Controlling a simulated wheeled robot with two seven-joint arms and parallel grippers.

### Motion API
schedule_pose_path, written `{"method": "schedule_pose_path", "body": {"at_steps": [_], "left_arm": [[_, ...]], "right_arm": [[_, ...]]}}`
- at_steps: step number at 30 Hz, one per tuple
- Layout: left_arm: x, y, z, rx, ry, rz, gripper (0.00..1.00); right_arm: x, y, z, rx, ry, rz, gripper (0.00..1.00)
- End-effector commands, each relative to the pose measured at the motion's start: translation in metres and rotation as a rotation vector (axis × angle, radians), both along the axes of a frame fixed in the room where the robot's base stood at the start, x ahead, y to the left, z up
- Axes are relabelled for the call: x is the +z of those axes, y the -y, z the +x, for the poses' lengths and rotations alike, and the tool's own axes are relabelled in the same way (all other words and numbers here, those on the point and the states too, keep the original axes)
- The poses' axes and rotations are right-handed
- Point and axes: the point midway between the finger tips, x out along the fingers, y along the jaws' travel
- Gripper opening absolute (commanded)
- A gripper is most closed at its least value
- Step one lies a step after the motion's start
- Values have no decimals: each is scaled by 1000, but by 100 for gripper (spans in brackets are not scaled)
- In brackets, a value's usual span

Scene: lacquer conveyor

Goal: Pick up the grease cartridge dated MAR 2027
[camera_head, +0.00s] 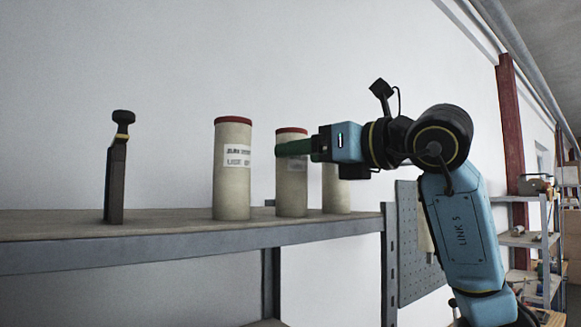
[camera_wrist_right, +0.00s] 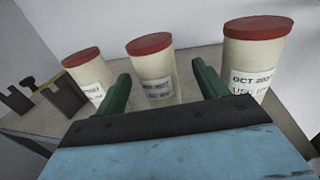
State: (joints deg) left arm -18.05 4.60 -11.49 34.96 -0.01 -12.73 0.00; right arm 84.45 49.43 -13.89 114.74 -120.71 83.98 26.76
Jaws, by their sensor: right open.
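Three cream cartridges with red caps stand upright in a row on a shelf. The left cartridge (camera_head: 231,190) has a label too blurred to read for sure; it also shows in the wrist view (camera_wrist_right: 85,70). The middle cartridge (camera_head: 291,196) is partly covered by my right gripper (camera_head: 279,149); its label in the wrist view (camera_wrist_right: 154,66) is blurred. The right cartridge (camera_head: 336,196) reads OCT and a cut-off year in the wrist view (camera_wrist_right: 252,55). My right gripper's green fingers (camera_wrist_right: 162,72) are open, one on each side of the middle cartridge; contact cannot be told. No MAR 2027 label is legible.
A dark upright tool (camera_head: 116,170) stands at the left on the shelf (camera_head: 170,232). Behind is a plain wall. A grey pegboard (camera_head: 416,250) hangs beyond the shelf's right end, with more racks (camera_head: 525,240) at far right.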

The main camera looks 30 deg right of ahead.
Motion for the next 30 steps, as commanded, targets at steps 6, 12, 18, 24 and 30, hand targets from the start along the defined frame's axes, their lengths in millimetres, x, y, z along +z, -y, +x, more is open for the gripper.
{"method": "schedule_pose_path", "body": {"at_steps": [6,12,18,24,30], "left_arm": [[19,2,29,0,47,-5,36],[30,2,26,1,41,-5,36],[29,1,17,1,28,-3,36],[28,1,15,1,23,-2,36],[28,1,15,1,23,-2,36]], "right_arm": [[6,-11,21,4,-3,1,72],[6,-18,45,1,-3,1,72],[4,-19,50,0,0,1,72],[4,-19,50,0,0,1,59],[4,-19,49,0,0,0,32]]}}
